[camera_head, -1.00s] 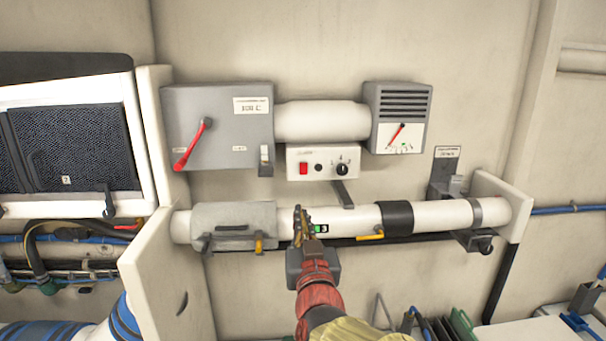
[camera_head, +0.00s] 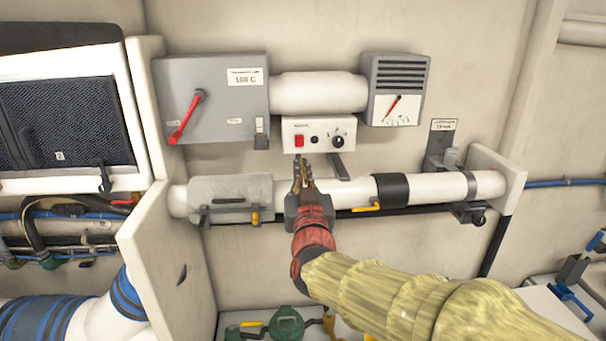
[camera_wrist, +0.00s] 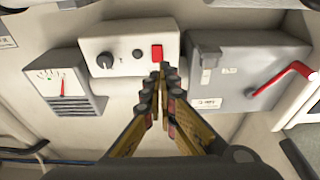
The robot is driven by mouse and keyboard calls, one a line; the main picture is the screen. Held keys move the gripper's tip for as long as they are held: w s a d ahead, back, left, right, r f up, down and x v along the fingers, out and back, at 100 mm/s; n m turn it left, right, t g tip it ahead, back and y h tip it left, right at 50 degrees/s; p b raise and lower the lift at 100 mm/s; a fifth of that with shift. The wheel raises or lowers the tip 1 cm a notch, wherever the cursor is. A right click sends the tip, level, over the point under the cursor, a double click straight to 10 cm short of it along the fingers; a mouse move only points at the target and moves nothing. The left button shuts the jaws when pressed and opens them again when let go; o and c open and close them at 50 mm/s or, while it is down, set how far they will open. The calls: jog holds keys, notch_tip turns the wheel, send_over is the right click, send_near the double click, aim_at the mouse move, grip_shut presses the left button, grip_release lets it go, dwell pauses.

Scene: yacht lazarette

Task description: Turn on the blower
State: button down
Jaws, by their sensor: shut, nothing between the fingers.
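The blower's white control panel (camera_head: 319,133) is on the wall below a thick white pipe. It carries a red rocker switch (camera_head: 299,141), a small black button and a black knob (camera_head: 338,142). In the wrist view the red switch (camera_wrist: 157,52) lies just beyond my fingertips, near the panel's edge. My gripper (camera_head: 302,160) is shut and empty, its fingertips just below the red switch in the head view. In the wrist view the gripper (camera_wrist: 162,70) points up at the switch; whether it touches cannot be told.
A grey box with a red lever (camera_head: 187,117) is left of the panel. A vented gauge box (camera_head: 394,90) is at right. A lower white pipe (camera_head: 335,191) with yellow-handled valves runs behind my gripper. A white partition (camera_head: 160,265) stands at left.

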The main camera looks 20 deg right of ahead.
aim_at(298, 139)
jog(key=x, duration=0.8)
jog(key=shift+w+r+p, duration=0.1)
jog(key=shift+w+p, duration=0.3)
jog(key=shift+r, duration=0.1)
